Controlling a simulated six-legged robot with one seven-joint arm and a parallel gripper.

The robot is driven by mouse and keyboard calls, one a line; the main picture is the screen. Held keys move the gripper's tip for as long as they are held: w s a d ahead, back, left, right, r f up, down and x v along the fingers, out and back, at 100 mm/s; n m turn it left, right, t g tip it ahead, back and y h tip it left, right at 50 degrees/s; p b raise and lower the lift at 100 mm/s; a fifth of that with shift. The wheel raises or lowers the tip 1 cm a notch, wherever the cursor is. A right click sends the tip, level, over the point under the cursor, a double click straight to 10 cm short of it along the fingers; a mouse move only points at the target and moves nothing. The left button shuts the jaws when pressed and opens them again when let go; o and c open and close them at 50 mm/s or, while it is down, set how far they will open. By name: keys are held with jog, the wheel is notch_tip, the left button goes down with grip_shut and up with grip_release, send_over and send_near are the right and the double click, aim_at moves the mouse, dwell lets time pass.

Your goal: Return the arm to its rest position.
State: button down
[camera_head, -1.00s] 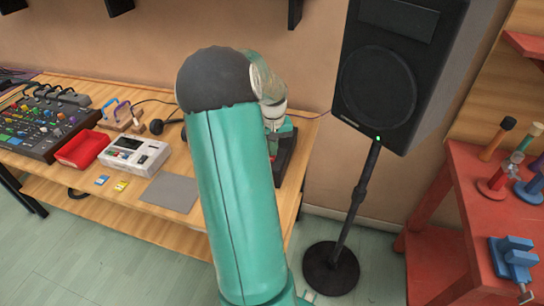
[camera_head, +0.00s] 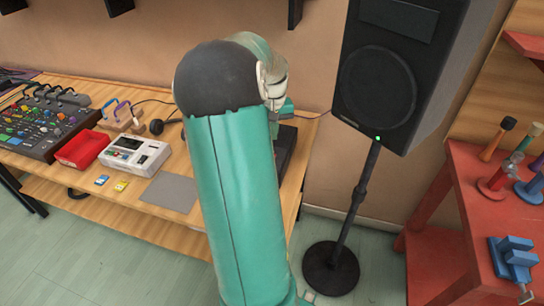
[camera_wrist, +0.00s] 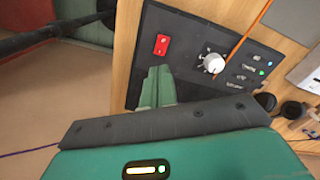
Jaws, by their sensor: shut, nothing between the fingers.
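My green arm rises through the middle of the head view, in front of the wooden desk (camera_head: 150,209), with its dark rounded joint on top. My gripper (camera_wrist: 157,86) shows in the wrist view as green fingers closed together, with nothing between them. It is over a black box (camera_wrist: 205,45) with a red rocker switch (camera_wrist: 162,45) and a white knob (camera_wrist: 213,63). I cannot tell the gap between fingertips and box. In the head view the arm hides most of the gripper and part of the black box (camera_head: 288,150).
A black speaker (camera_head: 395,70) stands on a pole to the right, beside a red bench (camera_head: 455,215) with several tools. On the desk are a mixer (camera_head: 45,125), a red tray (camera_head: 82,149), a white device (camera_head: 135,153) and a grey mat (camera_head: 170,193). An orange cord (camera_wrist: 252,32) crosses the box.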

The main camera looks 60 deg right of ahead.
jog(key=shift+r, duration=0.2)
dwell(0.5)
jog(key=w+a+r+n+t, duration=0.1)
jog(key=w+a+r, duration=0.25)
jog(key=a, duration=0.45)
jog(key=w+a+r+n+t, duration=0.1)
jog(key=w+a+r+n, duration=0.2)
jog(key=a, duration=0.5)
jog(key=w+a+r+t, duration=0.1)
jog(key=w+a+r, duration=0.2)
jog(key=w+a, duration=0.35)
jog(key=s+a+r+n+t, duration=0.1)
jog(key=s+a+n, duration=0.2)
jog(key=a, duration=1)
jog(key=s+a+r+n+t, duration=0.1)
jog(key=s+a+n, duration=0.2)
jog(key=a, duration=1)
jog(key=s, duration=0.3)
jog(key=shift+a+t, duration=0.3)
jog(key=shift+s, duration=0.15)
